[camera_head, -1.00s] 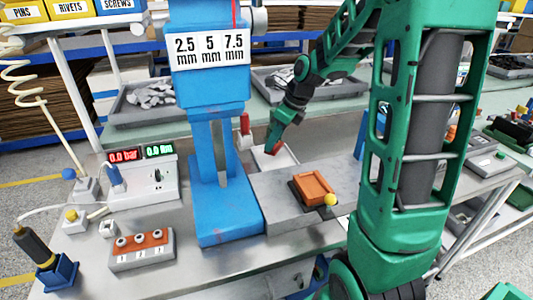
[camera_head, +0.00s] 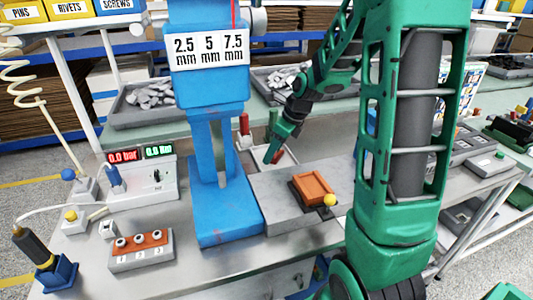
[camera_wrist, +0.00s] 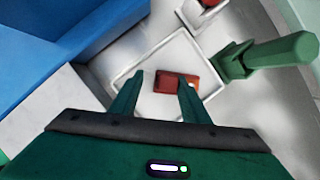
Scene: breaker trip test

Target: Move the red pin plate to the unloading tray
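The red pin plate (camera_wrist: 168,82) is a small red block lying in a white square tray (camera_wrist: 147,54) in the wrist view. Nothing appears clamped. I cannot tell the exact height of the fingertips above the plate.
The blue press (camera_head: 210,150) stands just left of the tray. An orange block (camera_head: 312,186) sits in a grey fixture with a yellow knob in front. A green handle (camera_wrist: 280,52) stands close right of the fingers. A three-socket block (camera_head: 140,250) is front left.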

